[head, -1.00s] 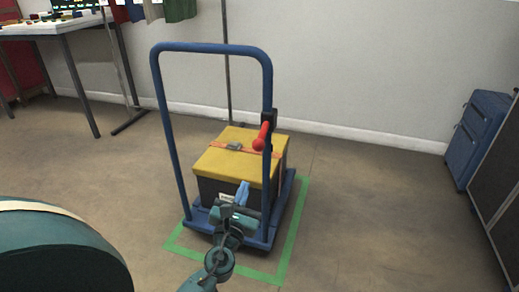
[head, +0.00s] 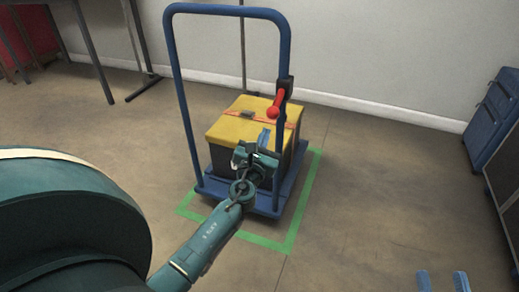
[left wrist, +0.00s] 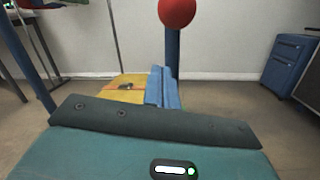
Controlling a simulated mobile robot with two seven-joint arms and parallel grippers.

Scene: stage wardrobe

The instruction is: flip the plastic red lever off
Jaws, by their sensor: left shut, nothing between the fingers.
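The red lever (head: 278,100) has a round knob and sits on a black mount on the right upright of a blue trolley handle (head: 228,9). It slants down and to the left, with its knob lowest. In the left wrist view the red knob (left wrist: 177,12) is at the top, beyond and above my fingers. My left gripper (head: 264,139) is shut and empty, below the knob and apart from it. Its blue fingers also show in the left wrist view (left wrist: 162,88). My right gripper (head: 443,281) shows only its two separated fingertips at the bottom right, open.
A yellow-topped box (head: 232,128) with an orange strap stands on the trolley. Green tape (head: 303,215) marks the floor around it. A blue cabinet (head: 492,108) stands at the right by the wall. Table legs (head: 92,50) are at the back left. The floor right of the trolley is clear.

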